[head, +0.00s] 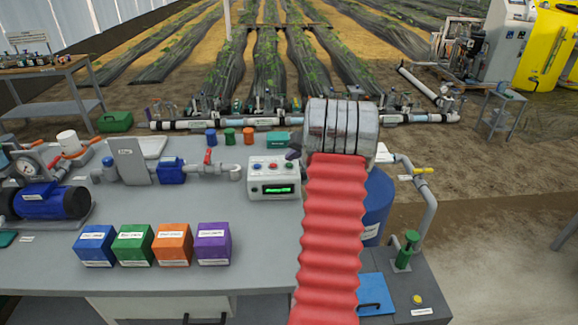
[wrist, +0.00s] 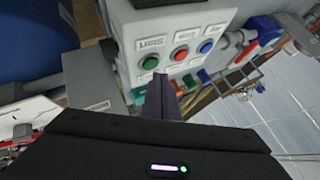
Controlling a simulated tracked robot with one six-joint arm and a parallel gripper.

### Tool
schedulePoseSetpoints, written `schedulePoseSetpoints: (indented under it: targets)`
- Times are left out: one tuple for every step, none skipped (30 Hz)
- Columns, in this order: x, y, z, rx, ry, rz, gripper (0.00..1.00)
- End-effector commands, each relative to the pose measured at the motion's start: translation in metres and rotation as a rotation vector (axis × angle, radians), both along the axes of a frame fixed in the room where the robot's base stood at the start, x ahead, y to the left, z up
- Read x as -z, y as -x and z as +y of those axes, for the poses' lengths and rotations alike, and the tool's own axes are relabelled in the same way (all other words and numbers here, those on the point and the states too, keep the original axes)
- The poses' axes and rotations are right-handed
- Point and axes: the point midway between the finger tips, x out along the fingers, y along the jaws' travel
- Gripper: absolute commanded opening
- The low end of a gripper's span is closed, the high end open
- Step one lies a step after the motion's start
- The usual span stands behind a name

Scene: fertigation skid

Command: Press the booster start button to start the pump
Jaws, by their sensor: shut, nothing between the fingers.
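A pale control box (head: 262,192) stands on the bench, with a lit green display (head: 277,189) on its front. Its sloped top carries a blue, a red and a green button. In the wrist view the green button (wrist: 149,63), red button (wrist: 180,53) and blue button (wrist: 205,46) sit in a row, each under a label too small to read. My gripper (wrist: 163,78) is shut and empty. Its tip appears just below the green button in that view; I cannot tell whether it touches. In the head view my gripper (head: 293,153) is at the box's back right corner.
Blue, green, orange and purple boxes (head: 173,245) stand at the bench front. Pipes with a red-handled valve (head: 208,157) lie left of the control box. A blue drum (head: 377,200) stands to the right, partly behind my arm. A yellow knob (head: 418,298) sits at lower right.

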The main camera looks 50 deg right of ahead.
Motion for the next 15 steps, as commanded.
schedulePoseSetpoints:
  targets:
    - [0.0,0.0,0.0,0.0,0.0,0.0,0.0]
    - [0.0,0.0,0.0,0.0,0.0,0.0,0.0]
    - [0.0001,0.0001,-0.0001,0.0,0.0,0.0,0.0]
    - [0.0001,0.0001,-0.0001,0.0,0.0,0.0,0.0]
    - [0.0002,0.0001,-0.0001,0.0,0.0,0.0,0.0]
    - [0.0008,0.0,0.0,0.0,0.0,0.0,0.0]
    - [0.0013,0.0001,0.0,0.0,0.0,0.0,0.0]
    - [0.0019,0.0001,0.0,0.0,0.0,0.0,0.0]
    - [0.003,0.0,0.0001,0.0,-0.001,0.0,0.0]
    - [0.004,0.0001,0.0001,0.0,-0.001,0.0,0.0]
    - [0.0049,0.0,0.0001,0.0,-0.001,0.0,0.0]
    - [0.0058,0.0,0.0001,0.001,-0.001,0.0,0.0]
    - [0.0065,-0.0002,0.0001,0.001,-0.001,0.0,0.0]
    - [0.0069,-0.0001,0.0,0.001,-0.001,0.0,0.0]
    - [0.0073,-0.0002,0.0,0.001,-0.001,0.0,0.0]
